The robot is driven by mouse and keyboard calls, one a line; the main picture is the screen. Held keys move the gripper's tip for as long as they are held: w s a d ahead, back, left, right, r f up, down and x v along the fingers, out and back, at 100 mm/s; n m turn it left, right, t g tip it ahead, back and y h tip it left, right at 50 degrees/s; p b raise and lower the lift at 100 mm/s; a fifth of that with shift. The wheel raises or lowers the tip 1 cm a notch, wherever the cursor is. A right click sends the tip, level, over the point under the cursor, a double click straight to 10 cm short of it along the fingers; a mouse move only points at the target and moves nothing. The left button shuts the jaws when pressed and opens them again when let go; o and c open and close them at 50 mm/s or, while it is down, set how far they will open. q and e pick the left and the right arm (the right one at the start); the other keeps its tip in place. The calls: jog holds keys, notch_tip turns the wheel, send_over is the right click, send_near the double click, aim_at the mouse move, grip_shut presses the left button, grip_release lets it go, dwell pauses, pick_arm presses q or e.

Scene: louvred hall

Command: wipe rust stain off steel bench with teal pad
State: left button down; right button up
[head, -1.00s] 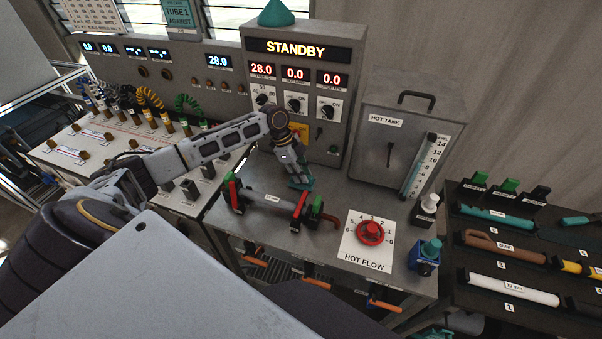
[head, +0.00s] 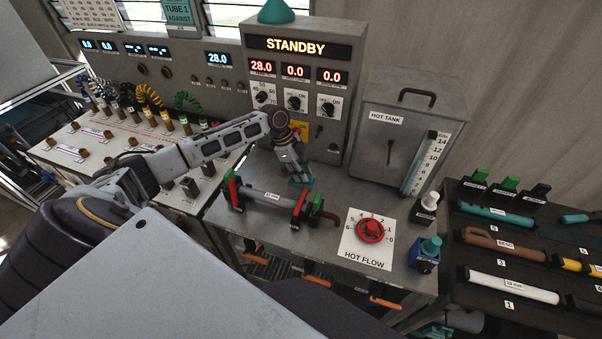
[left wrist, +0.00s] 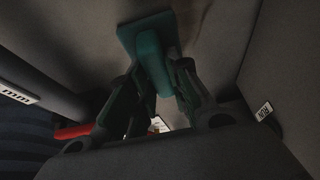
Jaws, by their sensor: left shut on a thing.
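The teal pad (head: 300,183) is low at the steel bench top (head: 335,190), in front of the standby panel. My left gripper (head: 298,176) is shut on it, fingers pointing down. In the left wrist view the pad (left wrist: 148,48) shows as a flat teal plate with a raised grip between the two fingertips (left wrist: 160,85). It is at or very near the steel surface; I cannot tell whether it touches. I cannot make out the rust stain; the pad and gripper may cover it. My right gripper is not in view.
A clamped grey tube (head: 265,196) lies in front of the pad. The red hot flow knob (head: 370,230) and a blue box with a teal knob (head: 427,252) stand to the right. The hot tank (head: 405,135) and standby panel (head: 296,85) rise behind.

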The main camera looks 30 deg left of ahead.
pick_arm(q)
jog(key=shift+w+a, duration=0.2)
jog(key=shift+w, duration=0.65)
jog(key=shift+w+a, duration=0.2)
jog(key=shift+w, duration=0.65)
